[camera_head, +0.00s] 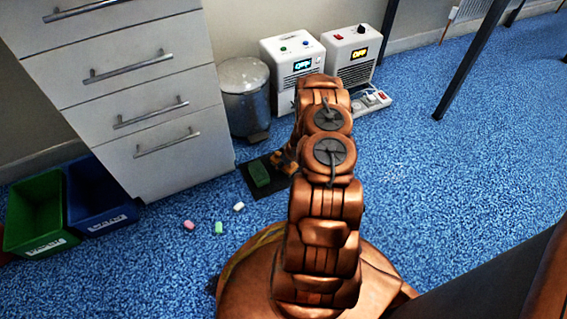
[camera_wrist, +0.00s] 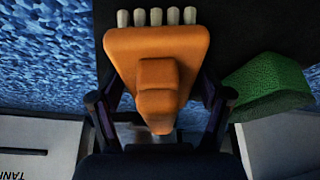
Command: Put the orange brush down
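The orange brush (camera_wrist: 158,48) fills the middle of the wrist view, its pale bristles at the top and its narrow end toward me. My gripper (camera_wrist: 162,90) has one dark finger on each side, and the fingertips appear to meet the brush's sides. The brush is over or on a black mat (camera_wrist: 235,30); I cannot tell if it touches. In the head view, a little orange shows beside my arm at the mat (camera_head: 262,191), mostly hidden by the arm.
A green block (camera_head: 259,173) lies on the mat, close to the right finger in the wrist view (camera_wrist: 268,88). A grey bin (camera_head: 246,100) and drawers (camera_head: 125,90) stand behind. Green (camera_head: 37,213) and blue (camera_head: 96,197) crates are at left. Small blocks (camera_head: 219,228) lie on the floor.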

